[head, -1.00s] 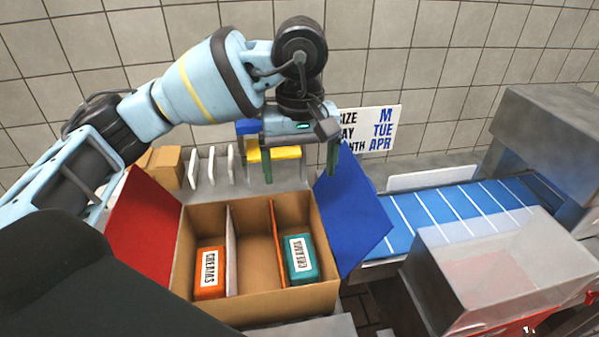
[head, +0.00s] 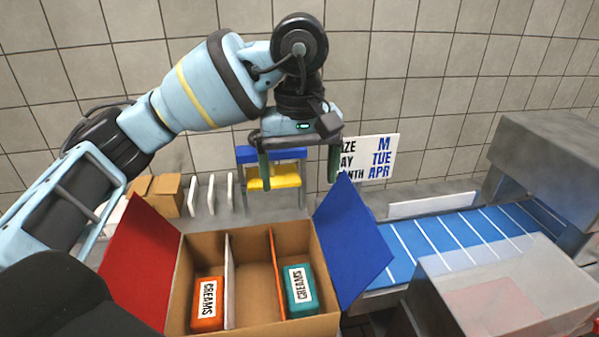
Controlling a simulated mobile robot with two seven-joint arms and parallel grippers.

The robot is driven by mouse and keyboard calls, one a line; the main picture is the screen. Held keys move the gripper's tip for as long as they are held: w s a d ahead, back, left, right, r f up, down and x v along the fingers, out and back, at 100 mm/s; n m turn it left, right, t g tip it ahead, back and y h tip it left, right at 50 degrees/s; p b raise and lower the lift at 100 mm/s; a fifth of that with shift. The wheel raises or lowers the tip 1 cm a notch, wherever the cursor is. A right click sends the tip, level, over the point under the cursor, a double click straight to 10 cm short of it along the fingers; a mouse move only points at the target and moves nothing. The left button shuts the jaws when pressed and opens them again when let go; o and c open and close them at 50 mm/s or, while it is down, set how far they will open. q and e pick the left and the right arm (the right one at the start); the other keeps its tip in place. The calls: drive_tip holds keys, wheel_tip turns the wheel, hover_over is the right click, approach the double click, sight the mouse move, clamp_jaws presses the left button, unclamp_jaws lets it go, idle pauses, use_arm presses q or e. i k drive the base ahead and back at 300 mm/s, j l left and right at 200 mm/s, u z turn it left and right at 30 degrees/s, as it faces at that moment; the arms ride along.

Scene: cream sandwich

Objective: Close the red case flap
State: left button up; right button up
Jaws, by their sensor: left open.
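The cardboard case (head: 205,242) stands open at the lower middle of the head view. Its red flap (head: 143,262) leans outward on the left side, and its blue flap (head: 350,243) leans outward on the right. The middle compartment looks empty. My left gripper (head: 298,172) is open and empty above the back of the case, to the right of the red flap and apart from it. My right gripper is not in view.
A yellow and blue rack (head: 272,177) stands behind the case. Small boxes (head: 165,194) and white upright panels (head: 212,194) are at back left. A blue conveyor (head: 455,240) runs at right, with a clear-topped bin (head: 500,285) in front. A sign (head: 370,158) stands by the wall.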

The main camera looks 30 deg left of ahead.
sight(137, 266)
drive_tip(key=k, duration=1)
